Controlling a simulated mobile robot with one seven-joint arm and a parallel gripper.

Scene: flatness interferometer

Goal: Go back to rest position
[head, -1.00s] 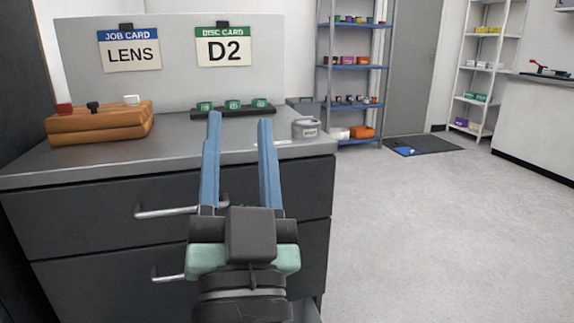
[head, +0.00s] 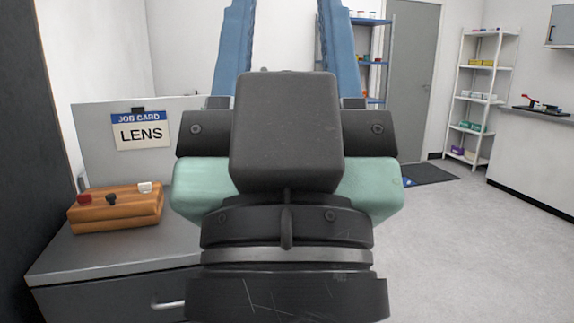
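My gripper (head: 287,20) is large and close in the middle of the head view, raised upright in front of the workbench. Its two blue fingers stand wide apart and run off the top edge, so their tips are out of view. Nothing shows between the visible parts of the fingers. The gripper body hides the disc card and the right part of the bench top.
The grey bench (head: 110,252) stands at left, with a wooden block (head: 118,212) carrying red, black and white knobs. A LENS job card (head: 141,132) hangs on the back panel. Shelves (head: 480,95) and a counter (head: 540,150) stand at right. The floor (head: 460,250) at right is clear.

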